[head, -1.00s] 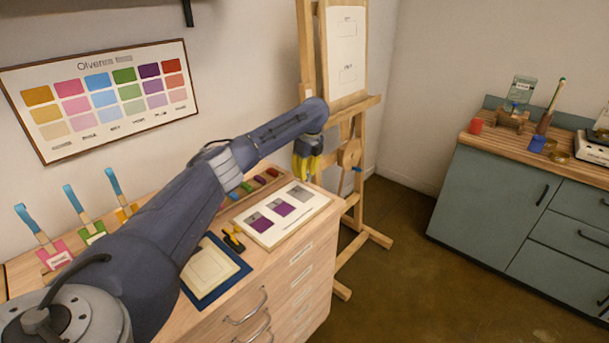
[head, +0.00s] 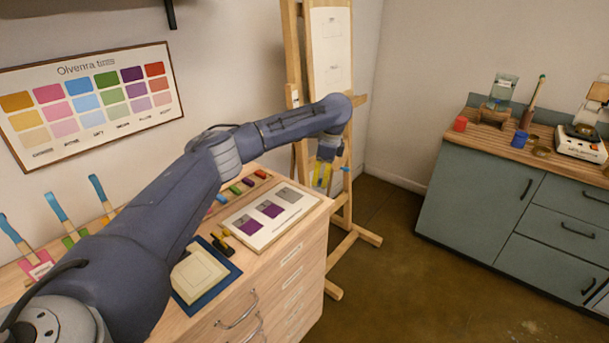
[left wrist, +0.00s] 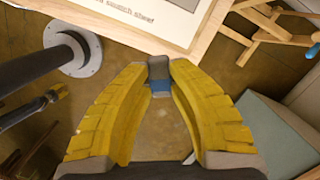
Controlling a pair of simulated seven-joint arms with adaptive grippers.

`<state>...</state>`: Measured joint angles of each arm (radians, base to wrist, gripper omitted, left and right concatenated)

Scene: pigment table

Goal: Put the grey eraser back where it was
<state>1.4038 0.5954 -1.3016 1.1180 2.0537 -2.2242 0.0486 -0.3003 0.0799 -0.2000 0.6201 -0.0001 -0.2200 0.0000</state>
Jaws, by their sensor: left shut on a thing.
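My left gripper (head: 321,184) is shut, its yellow fingers pointing down past the desk's right end, in front of the easel. In the left wrist view its fingertips (left wrist: 160,72) close on a small grey block with a blue band, the grey eraser (left wrist: 159,86). The floor shows beneath it, with the edge of a pale swatch sheet board just beyond. In the head view the eraser is too small to make out. A dark part with a yellow end (left wrist: 52,93), seemingly my right gripper, shows at the left of the wrist view; its jaw state is unclear.
The wooden desk (head: 290,240) carries the swatch sheet (head: 265,222), a row of coloured sticks (head: 248,182), a blue mat (head: 222,283) with a cream pad, and several upright brushes. The easel (head: 296,130) stands close behind my gripper. A teal cabinet (head: 480,200) is at right.

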